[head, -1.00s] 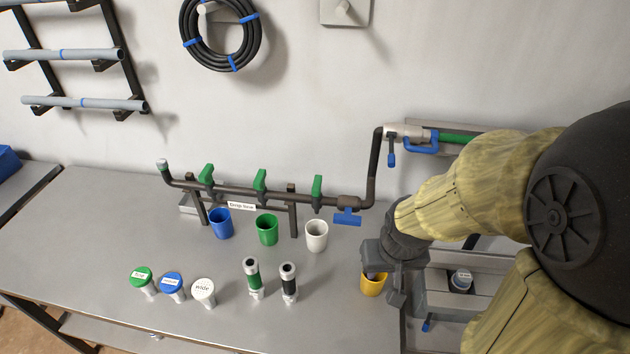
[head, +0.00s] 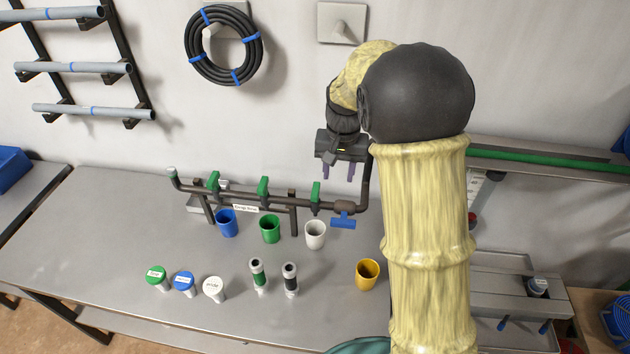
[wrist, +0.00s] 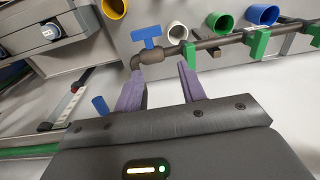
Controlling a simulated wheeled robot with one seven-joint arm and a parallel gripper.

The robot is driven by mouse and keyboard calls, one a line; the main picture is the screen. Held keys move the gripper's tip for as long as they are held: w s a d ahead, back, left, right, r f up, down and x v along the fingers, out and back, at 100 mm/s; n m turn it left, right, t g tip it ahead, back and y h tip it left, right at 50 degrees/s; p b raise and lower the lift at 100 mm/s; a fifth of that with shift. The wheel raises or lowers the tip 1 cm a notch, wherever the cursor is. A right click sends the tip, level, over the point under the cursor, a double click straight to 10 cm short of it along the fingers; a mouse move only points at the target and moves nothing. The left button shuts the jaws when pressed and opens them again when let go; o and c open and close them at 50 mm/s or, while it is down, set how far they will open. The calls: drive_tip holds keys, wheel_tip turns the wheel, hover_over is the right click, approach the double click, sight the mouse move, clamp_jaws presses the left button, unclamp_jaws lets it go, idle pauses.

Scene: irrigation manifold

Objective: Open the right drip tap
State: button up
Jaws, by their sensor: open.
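The right drip tap (head: 316,192) is the rightmost of three green-handled taps on the dark pipe manifold (head: 280,200). It stands above the white cup (head: 315,236), and its handle is set much like the other two. In the wrist view the tap (wrist: 190,54) shows just beyond a fingertip. My gripper (head: 338,173) is open and empty, with purple fingers pointing down. It is above and slightly right of the tap, apart from it in the head view. In the wrist view my fingers (wrist: 165,78) spread on either side of a gap below the pipe.
A blue-handled valve (head: 343,220) sits right beside the tap, with the riser pipe behind. Green (head: 270,230), blue (head: 227,223) and yellow (head: 367,274) cups stand on the bench. Labelled caps (head: 184,283) and two cylinders (head: 258,275) are in front.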

wheel_tip(320, 180, up, 4)
drive_tip(key=p, duration=0.3)
hover_over(315, 192)
drive_tip(key=shift+d+g+b, duration=0.1)
drive_tip(key=shift+g+b, duration=0.2)
wheel_tip(315, 192, down, 17)
drive_tip(key=p, duration=0.5)
drive_tip(key=shift+f, duration=0.2)
clamp_jaws()
